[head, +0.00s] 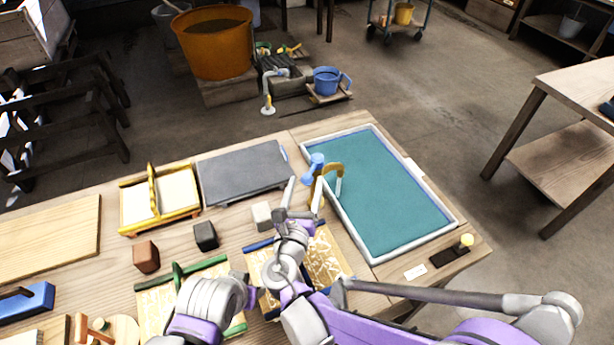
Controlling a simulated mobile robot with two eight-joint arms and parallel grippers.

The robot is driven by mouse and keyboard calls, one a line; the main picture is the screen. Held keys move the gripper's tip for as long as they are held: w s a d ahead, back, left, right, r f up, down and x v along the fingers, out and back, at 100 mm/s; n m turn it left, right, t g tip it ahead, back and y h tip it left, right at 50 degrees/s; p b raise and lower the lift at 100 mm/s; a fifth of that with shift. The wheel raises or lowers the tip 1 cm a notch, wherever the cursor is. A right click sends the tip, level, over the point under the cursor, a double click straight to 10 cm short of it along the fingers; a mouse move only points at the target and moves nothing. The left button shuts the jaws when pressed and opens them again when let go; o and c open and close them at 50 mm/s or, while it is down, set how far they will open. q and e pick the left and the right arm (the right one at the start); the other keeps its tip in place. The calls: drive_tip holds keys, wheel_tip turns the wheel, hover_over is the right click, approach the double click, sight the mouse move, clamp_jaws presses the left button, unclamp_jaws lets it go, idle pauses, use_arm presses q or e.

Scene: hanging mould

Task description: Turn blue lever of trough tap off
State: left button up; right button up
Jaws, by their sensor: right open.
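The trough (440,198) is a pale-rimmed basin of blue-green water on the right of the table. The brass tap (333,169) stands at its left edge, its spout curving over the water. A pale streak below the spout looks like running water. The tap's blue lever (312,172) is on the left side of the tap. My right gripper (305,190) is open, its fingers pointing up the picture, close below and left of the lever. I cannot tell whether a finger touches it. My left arm shows at the bottom, but I cannot make out its gripper.
Left of the trough lie a grey slab (242,172), a yellow-framed mould (160,205), a dark block (206,236), a brown block (146,257) and a pale block (262,216). A dark strip with a yellow knob (466,240) is at the right corner.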

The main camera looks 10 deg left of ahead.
sight(313, 169)
drive_tip(key=shift+w, duration=1.35)
clamp_jaws()
idle(0.4)
